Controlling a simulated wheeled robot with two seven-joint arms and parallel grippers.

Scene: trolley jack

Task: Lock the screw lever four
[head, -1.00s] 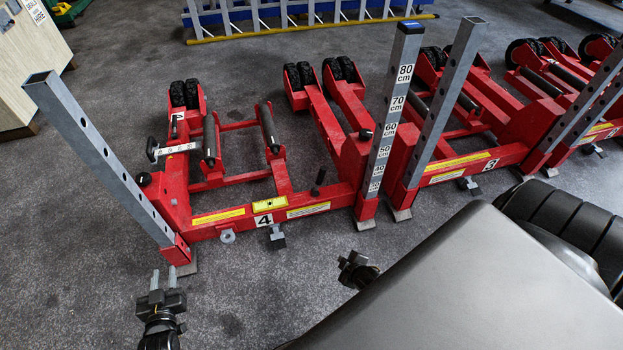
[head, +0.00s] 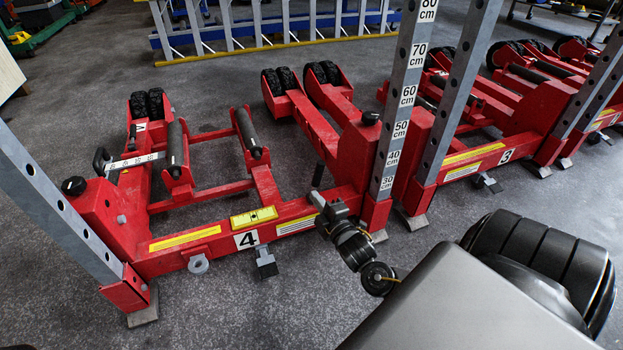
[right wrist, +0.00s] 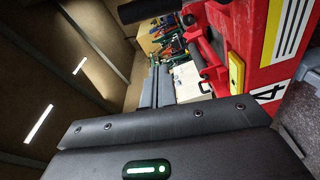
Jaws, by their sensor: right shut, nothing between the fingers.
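The red trolley jack marked 4 (head: 190,258) stands on the floor at the left and middle of the head view. A short black upright lever (head: 318,176) rises from its front beam, right of the number plate. A second, black-handled lever (head: 101,160) sits at its left side. I cannot tell which is screw lever four. My right gripper (head: 322,204) is shut and empty, just below the upright lever in the picture; contact is not clear. In the right wrist view the jack's number plate (right wrist: 268,93) shows at the right. My left gripper is out of view.
Grey perforated posts (head: 55,205) and a post with centimetre marks (head: 403,105) stand at the jack's ends. A similar jack marked 3 (head: 480,160) is to the right. A blue and grey ladder-like rack (head: 270,30) lies behind.

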